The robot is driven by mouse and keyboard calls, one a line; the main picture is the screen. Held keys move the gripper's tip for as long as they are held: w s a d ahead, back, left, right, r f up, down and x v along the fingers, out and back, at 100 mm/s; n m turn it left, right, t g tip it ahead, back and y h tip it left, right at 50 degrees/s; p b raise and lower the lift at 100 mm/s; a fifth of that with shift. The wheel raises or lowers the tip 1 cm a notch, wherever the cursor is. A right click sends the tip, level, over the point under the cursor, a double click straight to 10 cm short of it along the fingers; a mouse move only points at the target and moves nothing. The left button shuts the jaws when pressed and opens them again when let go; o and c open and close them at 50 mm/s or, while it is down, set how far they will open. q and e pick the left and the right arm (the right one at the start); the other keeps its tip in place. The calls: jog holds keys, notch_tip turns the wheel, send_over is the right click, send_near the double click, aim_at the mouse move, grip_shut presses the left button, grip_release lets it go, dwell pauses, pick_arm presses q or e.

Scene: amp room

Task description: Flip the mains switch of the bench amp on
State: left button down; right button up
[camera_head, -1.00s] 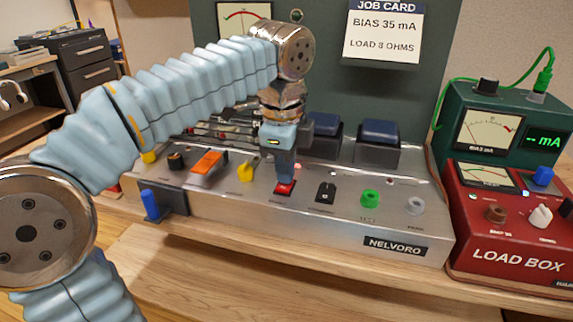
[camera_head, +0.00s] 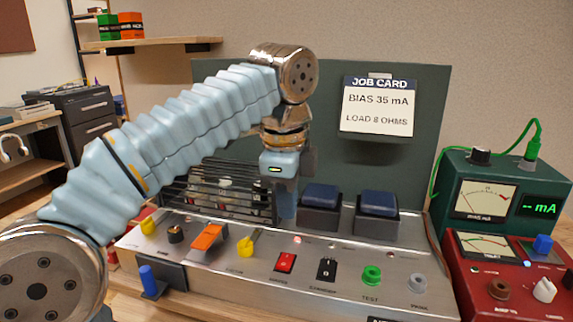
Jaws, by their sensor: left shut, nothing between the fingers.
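The bench amp (camera_head: 205,264) is a long silver panel across the bench. Its red rocker switch (camera_head: 285,262) sits near the middle of the panel, fully in view; I take it as the mains switch, as its small label is too blurred to read. Which way the rocker is tipped is hard to tell. A small reddish lamp (camera_head: 297,239) is just behind it. My left gripper (camera_head: 287,213) is shut and empty, pointing down above and behind the switch, apart from it. My right gripper is not in view.
Two blue-topped transformers (camera_head: 379,204) stand behind. The red load box (camera_head: 482,296) and green meter (camera_head: 455,165) are at right.

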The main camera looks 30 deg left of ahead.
pick_arm(q)
jog(key=shift+w+a+r, duration=0.1)
jog(key=shift+w+r, duration=0.1)
jog(key=shift+r, duration=1.2)
jog(key=shift+w+a+r, duration=0.1)
jog(key=shift+w+r, duration=0.05)
jog(key=shift+r, duration=1.2)
